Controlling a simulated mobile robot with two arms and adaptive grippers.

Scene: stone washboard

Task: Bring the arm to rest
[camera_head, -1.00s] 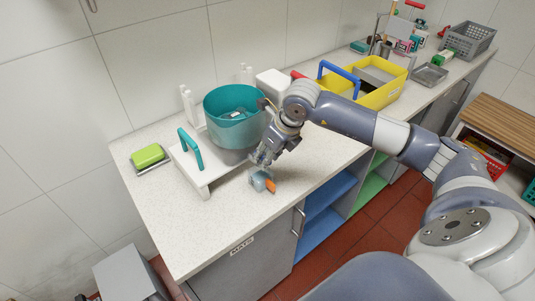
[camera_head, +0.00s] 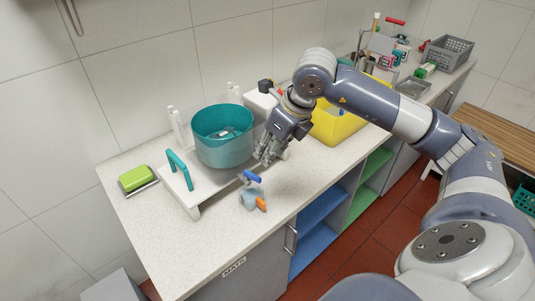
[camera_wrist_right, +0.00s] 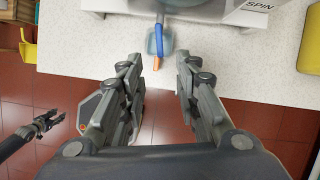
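My right gripper (camera_head: 265,160) is above the counter, right of the teal tub, apart from the small light-blue item (camera_head: 250,200) with an orange tip and dark-blue part. In the right wrist view its two fingers (camera_wrist_right: 156,72) are spread apart with nothing held between them. The blue and orange item also shows in the right wrist view (camera_wrist_right: 159,43), beyond the fingertips on the counter. A dark gripper, apparently my left one (camera_wrist_right: 48,120), shows at the left of the right wrist view above the red floor; its finger state is unclear. The left arm is not in the head view.
A green sponge (camera_head: 136,178) lies at the left on the counter (camera_head: 165,240). A yellow caddy (camera_head: 335,125) is partly behind my arm.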

